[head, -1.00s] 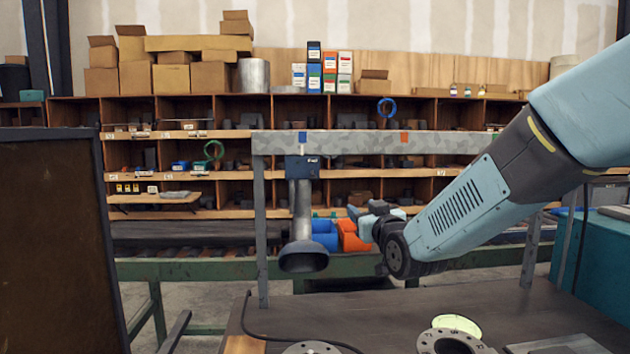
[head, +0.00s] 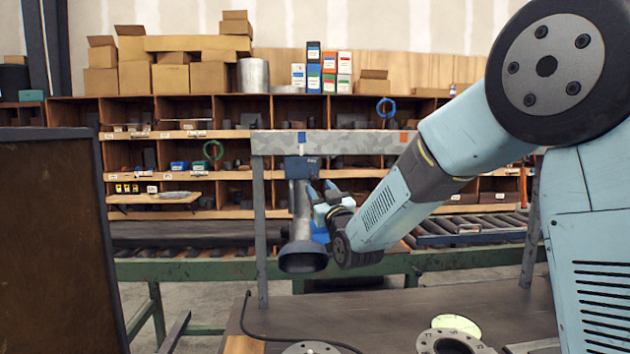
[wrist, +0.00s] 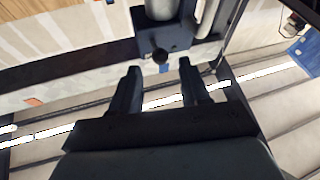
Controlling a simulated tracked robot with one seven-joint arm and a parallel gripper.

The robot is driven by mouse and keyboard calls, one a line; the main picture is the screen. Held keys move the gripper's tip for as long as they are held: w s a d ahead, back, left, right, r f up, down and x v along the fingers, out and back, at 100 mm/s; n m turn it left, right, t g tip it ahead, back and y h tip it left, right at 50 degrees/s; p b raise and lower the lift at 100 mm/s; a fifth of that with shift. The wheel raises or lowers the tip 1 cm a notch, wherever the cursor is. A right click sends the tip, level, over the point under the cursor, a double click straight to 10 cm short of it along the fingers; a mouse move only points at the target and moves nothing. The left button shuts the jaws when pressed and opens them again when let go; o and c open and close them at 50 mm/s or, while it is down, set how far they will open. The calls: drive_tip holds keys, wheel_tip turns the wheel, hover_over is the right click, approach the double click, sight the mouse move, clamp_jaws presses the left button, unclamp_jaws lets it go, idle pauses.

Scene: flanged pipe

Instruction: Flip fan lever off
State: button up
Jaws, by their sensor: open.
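The fan unit hangs from the camouflage-patterned beam: a dark blue box (head: 302,168) with a grey pipe (head: 300,212) and a dark flared hood (head: 303,258) below it. In the wrist view the box (wrist: 178,40) is at the top, with a dark round knob (wrist: 160,56), apparently the end of the fan lever, facing me. My gripper (wrist: 159,66) is open, with one finger on each side of the knob's line and nothing between them. In the head view my gripper (head: 321,190) is just right of the pipe, below the box. The lever itself is hidden there.
The beam (head: 350,142) runs above my gripper, on a grey post (head: 260,235) to the left. A dark bench (head: 390,312) with flanges (head: 450,342) lies below. A roller conveyor (head: 465,228) and shelves (head: 170,160) stand behind. A dark panel (head: 55,240) stands at the left.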

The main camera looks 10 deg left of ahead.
sight(315, 181)
drive_tip(key=shift+x, duration=3)
drive_tip(key=shift+c, duration=0.3)
clamp_jaws()
